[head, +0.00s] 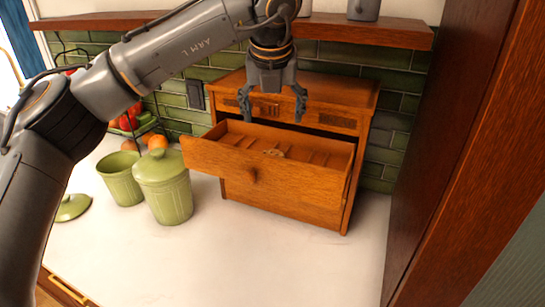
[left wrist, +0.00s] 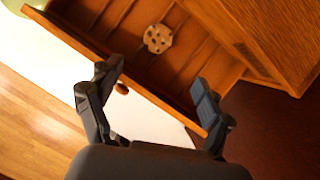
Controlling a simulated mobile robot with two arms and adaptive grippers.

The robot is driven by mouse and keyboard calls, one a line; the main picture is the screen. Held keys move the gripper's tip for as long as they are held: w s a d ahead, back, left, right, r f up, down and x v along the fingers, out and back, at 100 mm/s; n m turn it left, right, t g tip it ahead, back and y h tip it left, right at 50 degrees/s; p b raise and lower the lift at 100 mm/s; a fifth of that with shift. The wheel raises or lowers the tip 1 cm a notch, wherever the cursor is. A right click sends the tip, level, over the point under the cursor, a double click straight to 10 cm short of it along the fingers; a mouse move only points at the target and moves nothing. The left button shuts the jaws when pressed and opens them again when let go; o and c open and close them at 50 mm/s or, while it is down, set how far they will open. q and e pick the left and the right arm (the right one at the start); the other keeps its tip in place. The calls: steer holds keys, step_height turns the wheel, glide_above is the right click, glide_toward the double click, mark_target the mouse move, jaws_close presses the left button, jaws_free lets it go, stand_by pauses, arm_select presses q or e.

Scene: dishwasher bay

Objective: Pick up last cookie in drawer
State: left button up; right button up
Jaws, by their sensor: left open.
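A wooden cabinet (head: 285,205) stands on the counter with its upper drawer (head: 215,158) pulled open. One cookie (head: 273,153) lies on the drawer floor. In the left wrist view the round cookie (left wrist: 157,38) shows dark chips, and the drawer front (left wrist: 90,55) runs diagonally. My left gripper (head: 272,108) is open and empty, pointing down above the drawer and apart from the cookie. Its two fingers also show in the left wrist view (left wrist: 155,95), with the cookie beyond them. My right gripper is not in view.
A lidded green jar (head: 163,190) and an open green jar (head: 121,180) stand left of the cabinet. A green lid (head: 72,207) lies on the counter (head: 250,265). A shelf (head: 360,32) hangs above, and a tall dark wooden panel (head: 450,150) borders the right. The front counter is clear.

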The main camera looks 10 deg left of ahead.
arm_select(q)
steer(key=p, duration=0.2)
glide_toward(272, 153)
steer(key=shift+s+d+f, duration=0.1)
steer(key=shift+s+f, duration=0.35)
steer(key=shift+s, duration=0.05)
steer(key=shift+p+x, duration=0.35)
steer(key=shift+x, duration=0.7)
steer(key=w+f+p, duration=0.1)
steer(key=p, duration=0.1)
steer(key=shift+w+f+p, duration=0.35)
steer(key=shift+w, duration=0.05)
steer(key=shift+p+x, duration=0.3)
steer(key=shift+x, duration=0.9)
steer(key=shift+w+f, duration=0.15)
steer(key=shift+f, duration=0.05)
steer(key=c, duration=0.7)
steer(key=shift+c, duration=0.3)
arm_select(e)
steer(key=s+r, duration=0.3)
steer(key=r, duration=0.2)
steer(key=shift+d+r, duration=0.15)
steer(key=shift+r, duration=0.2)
